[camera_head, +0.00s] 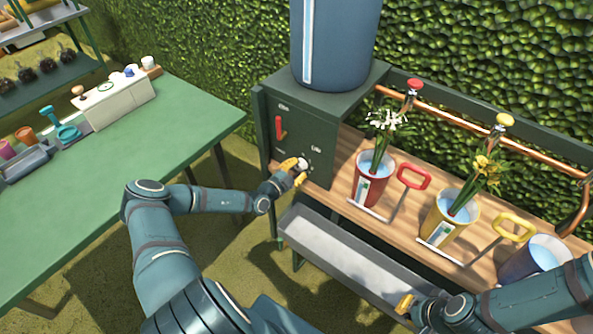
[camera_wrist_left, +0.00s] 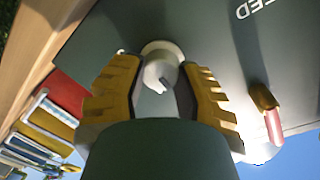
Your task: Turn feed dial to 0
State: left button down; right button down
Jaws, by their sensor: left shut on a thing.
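The feed dial (camera_head: 303,164) is a small pale knob on the front of the dark green feed box (camera_head: 318,130), low and toward the right. My left gripper (camera_head: 295,170), with yellow fingers, is at the dial. In the left wrist view the white dial (camera_wrist_left: 160,72) sits between the two yellow fingers (camera_wrist_left: 160,90), which are shut on it from both sides. The dial's scale is too small and partly hidden, so its setting cannot be read. My right gripper (camera_head: 405,304) is low in the head view near the grey trough; its jaw opening is unclear.
A red lever (camera_head: 281,128) is on the same box, left of the dial. A blue tank (camera_head: 335,45) stands on top. Red (camera_head: 370,188) and yellow (camera_head: 436,232) flower buckets stand on the wooden bench to the right. A grey trough (camera_head: 345,262) lies below. A green table (camera_head: 200,110) is at left.

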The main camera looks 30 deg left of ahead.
pick_arm(q)
jog(key=shift+w+d+r, duration=0.1)
jog(key=shift+w+r, duration=0.05)
jog(key=shift+r, duration=0.05)
dwell(0.4)
jog(key=c, duration=0.5)
grip_release()
jog(key=shift+c, duration=0.2)
jog(key=shift+f, duration=0.1)
jog(key=shift+s, duration=0.6)
jog(key=s+a, duration=0.1)
jog(key=s, duration=0.9)
jog(key=shift+s+a+r, duration=0.3)
jog(key=shift+s+r, duration=0.05)
jog(key=shift+s, duration=0.05)
